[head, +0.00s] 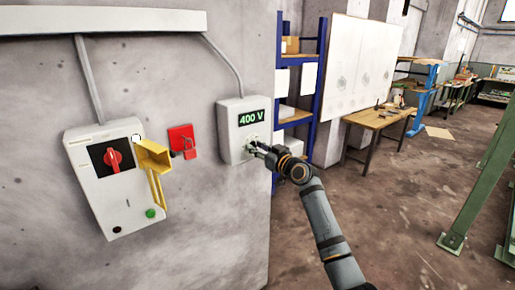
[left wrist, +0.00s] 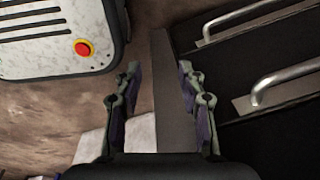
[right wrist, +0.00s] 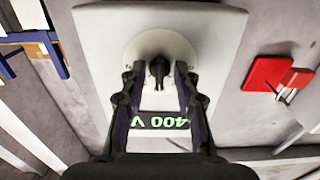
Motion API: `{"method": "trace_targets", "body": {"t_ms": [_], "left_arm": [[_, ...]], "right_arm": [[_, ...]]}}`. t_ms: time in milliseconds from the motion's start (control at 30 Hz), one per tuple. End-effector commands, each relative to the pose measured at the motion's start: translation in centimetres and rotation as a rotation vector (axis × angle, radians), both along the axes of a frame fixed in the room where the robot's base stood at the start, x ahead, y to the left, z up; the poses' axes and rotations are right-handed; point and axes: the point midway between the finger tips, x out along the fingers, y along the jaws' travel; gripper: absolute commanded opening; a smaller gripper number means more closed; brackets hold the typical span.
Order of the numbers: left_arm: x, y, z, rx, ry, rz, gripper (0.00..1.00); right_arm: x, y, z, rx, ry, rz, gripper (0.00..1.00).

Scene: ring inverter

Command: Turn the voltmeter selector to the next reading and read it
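The voltmeter (head: 230,142) is a pale box on the wall, and its display (head: 251,117) reads 400 V in green. In the right wrist view the same display (right wrist: 163,122) appears upside down. The black selector knob (right wrist: 158,72) sits on a round pale dial and points roughly along the picture's vertical. My right gripper (head: 257,148) is at the knob, its fingers on either side with small gaps showing; it also shows in the right wrist view (right wrist: 157,68). My left gripper (left wrist: 158,72) is open and empty in the left wrist view, away from the voltmeter.
Left of the voltmeter are a red wall plate (head: 181,138) with a hook and a switch box (head: 95,190) with a red rotary handle and yellow bracket. A blue shelf (head: 308,75) and wooden table (head: 378,120) stand behind. A panel with a red button (left wrist: 84,48) is near my left gripper.

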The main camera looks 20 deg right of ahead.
Motion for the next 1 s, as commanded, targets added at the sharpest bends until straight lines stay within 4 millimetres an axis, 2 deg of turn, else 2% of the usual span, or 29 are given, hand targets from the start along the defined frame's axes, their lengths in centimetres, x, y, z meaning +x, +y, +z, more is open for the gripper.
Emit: {"method": "trace_targets", "body": {"t_ms": [33,200,667,1000], "left_arm": [[0.00,0.01,0.00,0.000,0.000,0.000,0.40],[0.02,0.01,0.00,0.000,0.000,0.000,0.40],[0.00,0.02,0.09,0.000,0.000,0.000,0.40],[0.02,0.03,0.64,0.000,0.000,0.000,0.40]], "right_arm": [[-0.01,-0.01,-0.01,0.000,0.000,0.000,0.23],[-0.02,-0.02,-0.01,0.000,0.000,0.000,0.00],[-0.01,-0.03,0.07,0.040,0.013,0.000,0.00],[-0.02,-0.02,0.19,0.258,0.093,0.000,0.00]]}}
